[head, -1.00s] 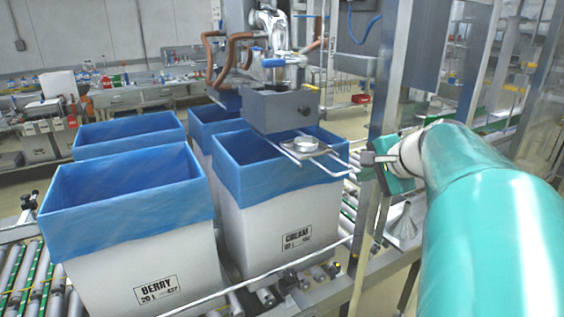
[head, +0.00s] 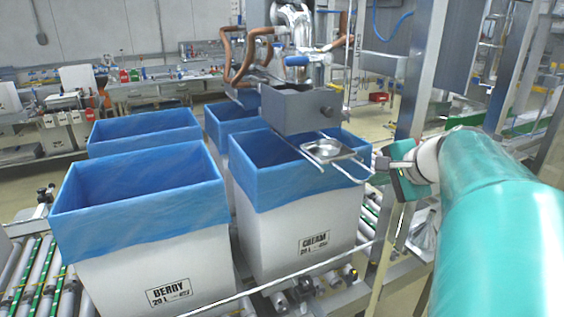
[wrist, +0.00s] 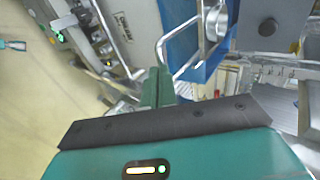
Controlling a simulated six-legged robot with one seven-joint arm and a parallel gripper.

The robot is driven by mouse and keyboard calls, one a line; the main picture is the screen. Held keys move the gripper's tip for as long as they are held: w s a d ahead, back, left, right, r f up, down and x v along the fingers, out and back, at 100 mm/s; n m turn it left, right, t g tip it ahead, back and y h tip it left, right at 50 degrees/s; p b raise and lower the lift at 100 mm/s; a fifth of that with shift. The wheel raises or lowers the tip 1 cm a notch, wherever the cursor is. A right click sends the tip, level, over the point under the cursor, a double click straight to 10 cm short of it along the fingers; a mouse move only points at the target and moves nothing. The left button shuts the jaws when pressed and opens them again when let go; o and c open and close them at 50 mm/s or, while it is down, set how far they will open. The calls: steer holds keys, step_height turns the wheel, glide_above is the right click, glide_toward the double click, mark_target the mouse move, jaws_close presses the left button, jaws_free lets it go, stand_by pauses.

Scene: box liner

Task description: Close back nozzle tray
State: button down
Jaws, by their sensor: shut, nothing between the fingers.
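A nozzle tray (head: 327,150) with a small metal dish on a wire frame sticks out below the grey nozzle block (head: 300,108), over the front right blue-lined box (head: 298,228). Its looped wire handle (head: 350,176) points right, towards my gripper. My gripper (head: 379,163) is shut and empty, just right of the handle's end. In the wrist view the shut fingers (wrist: 157,88) are close to the wire handle (wrist: 162,45), and the dish (wrist: 216,22) is beyond it. I cannot tell whether they touch. A second tray at the rear nozzle is not clearly visible.
A front left box (head: 150,250) and two rear boxes stand on the roller conveyor (head: 30,270). A metal post (head: 412,95) rises close to my gripper, with a rail below. Work benches line the back wall.

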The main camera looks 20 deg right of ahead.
mark_target(334, 152)
steer(key=shift+s, duration=0.15)
steer(key=w, duration=1.7)
steer(key=shift+a+r, duration=0.1)
steer(key=shift+a, duration=0.15)
steer(key=shift+w, duration=0.1)
